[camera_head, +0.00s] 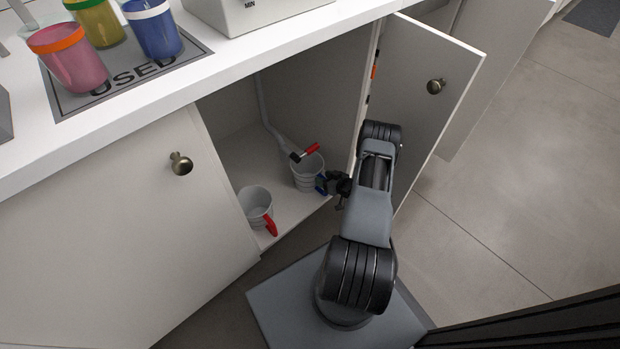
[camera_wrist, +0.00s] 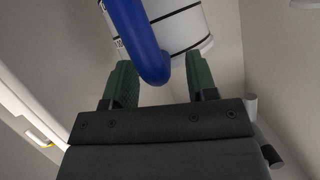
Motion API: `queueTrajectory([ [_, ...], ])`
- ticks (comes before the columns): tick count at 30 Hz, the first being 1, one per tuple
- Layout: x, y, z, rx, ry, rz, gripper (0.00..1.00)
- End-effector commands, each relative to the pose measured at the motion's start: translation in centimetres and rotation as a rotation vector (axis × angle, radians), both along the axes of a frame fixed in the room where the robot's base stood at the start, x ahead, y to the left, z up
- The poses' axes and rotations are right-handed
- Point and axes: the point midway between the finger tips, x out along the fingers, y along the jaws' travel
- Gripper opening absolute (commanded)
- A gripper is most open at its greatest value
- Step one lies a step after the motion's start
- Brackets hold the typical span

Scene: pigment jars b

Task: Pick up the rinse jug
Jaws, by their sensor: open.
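Two pale grey jugs stand on the floor of the open cabinet, and I cannot tell which is the rinse jug. One jug (camera_head: 307,173) has a blue handle (camera_head: 321,184) facing my gripper. The other jug (camera_head: 255,203) has a red handle (camera_head: 270,224) and stands nearer the front left. My gripper (camera_head: 333,184) is open at the blue handle. In the wrist view, the blue handle (camera_wrist: 146,45) reaches between the open green fingers (camera_wrist: 157,75), and the white jug body (camera_wrist: 180,25) with dark bands is behind it. Contact is not clear.
The open door (camera_head: 420,85) stands right of my arm. Colored cups, including a pink one (camera_head: 70,65), are on the counter (camera_head: 215,48). Floor is free at right.

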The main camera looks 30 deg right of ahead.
Motion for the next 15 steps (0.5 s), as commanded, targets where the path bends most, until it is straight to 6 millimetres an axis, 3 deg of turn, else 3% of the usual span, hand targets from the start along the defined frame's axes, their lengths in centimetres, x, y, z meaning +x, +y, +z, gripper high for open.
queueTrajectory([
  [8,0.31,0.10,-0.07,0.000,0.000,0.000,0.52],
  [15,0.29,0.09,-0.08,0.000,0.000,0.000,0.31],
])
